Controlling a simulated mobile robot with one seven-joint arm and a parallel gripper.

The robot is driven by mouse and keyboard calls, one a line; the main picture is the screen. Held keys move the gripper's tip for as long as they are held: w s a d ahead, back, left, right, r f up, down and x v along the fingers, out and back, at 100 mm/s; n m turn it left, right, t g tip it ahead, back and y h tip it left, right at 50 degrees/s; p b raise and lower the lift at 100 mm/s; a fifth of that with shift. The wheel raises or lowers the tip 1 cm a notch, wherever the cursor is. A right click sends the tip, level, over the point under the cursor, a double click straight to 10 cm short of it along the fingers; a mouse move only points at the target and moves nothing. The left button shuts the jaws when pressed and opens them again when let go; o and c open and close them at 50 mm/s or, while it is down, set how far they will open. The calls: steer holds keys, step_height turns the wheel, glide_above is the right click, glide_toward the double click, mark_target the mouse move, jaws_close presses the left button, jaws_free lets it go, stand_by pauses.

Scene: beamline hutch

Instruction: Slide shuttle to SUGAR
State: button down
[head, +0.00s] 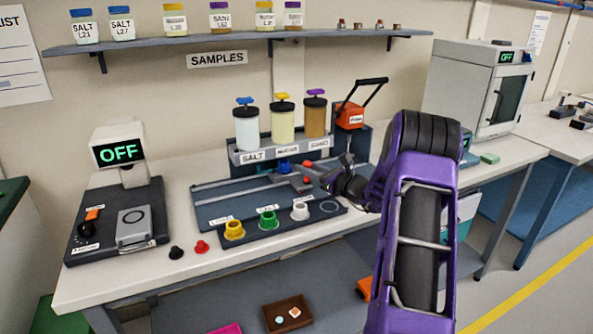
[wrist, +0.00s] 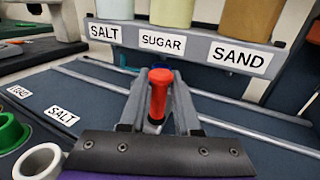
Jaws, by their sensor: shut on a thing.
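The shuttle sits on the railed track in front of the dispensers, with a blue piece (head: 285,165) on it and a red handle (head: 306,180). In the wrist view the red handle (wrist: 158,95) stands between the two fingers of my gripper (wrist: 158,84). My gripper (head: 320,181) is shut on this handle. The SUGAR label (wrist: 162,42) is the middle of three, and the handle appears below it in the wrist view. My fingers hide much of the shuttle, so I cannot tell its exact alignment with the sugar dispenser (head: 282,117).
The salt dispenser (head: 246,127) and sand dispenser (head: 315,115) flank the sugar one. Yellow (head: 233,230), green (head: 268,219) and white (head: 300,210) cups stand in the front rack. A scale reading OFF (head: 118,152) is at left. The track is clear on both sides of the shuttle.

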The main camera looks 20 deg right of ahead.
steer(key=shift+d, duration=0.15)
steer(key=c, duration=0.8)
jaws_free()
steer(key=shift+o, duration=0.2)
steer(key=p+v, duration=0.1)
steer(key=v, duration=1.6)
steer(key=shift+s+d, duration=0.15)
steer(key=shift+s, duration=0.1)
steer(key=shift+f, duration=0.1)
